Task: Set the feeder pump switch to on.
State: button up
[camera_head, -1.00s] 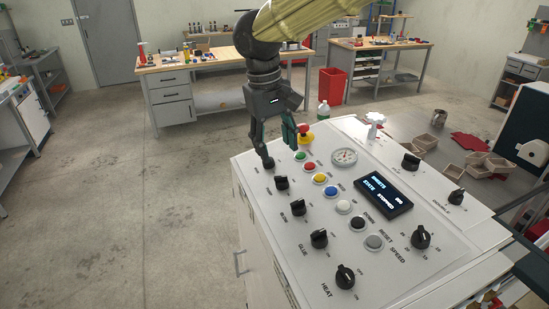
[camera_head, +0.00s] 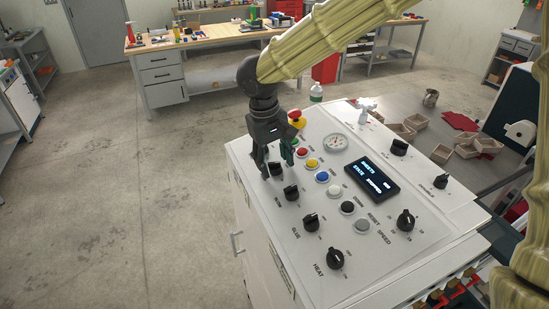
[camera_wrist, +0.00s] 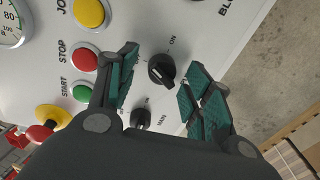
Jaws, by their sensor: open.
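A black rotary knob (camera_wrist: 161,71) sits on the white control panel (camera_head: 262,190) between MAIN and BLOW; its own name label is hidden, so I cannot confirm it is the feeder pump switch. ON is printed beside it, and its ridge does not appear to point there. My gripper (camera_head: 276,162) is open and points down at the panel. In the wrist view its fingers (camera_wrist: 160,92) stand on either side of this knob, apart from it. The MAIN knob (camera_wrist: 141,118) is partly hidden behind my gripper.
Nearby are the BLOW knob (camera_head: 291,192), GLUE knob (camera_head: 310,221), and HEAT knob (camera_head: 335,258). Red (camera_wrist: 85,58), green (camera_wrist: 82,93) and yellow (camera_wrist: 89,12) buttons line one side. A red-and-yellow emergency stop (camera_head: 296,118) stands behind my gripper. The display (camera_head: 372,181) reads STOPPED.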

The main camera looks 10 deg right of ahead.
jog(key=shift+s+f, duration=0.1)
jog(key=shift+f, duration=0.35)
jog(key=shift+c, duration=0.2)
jog(key=c, duration=1)
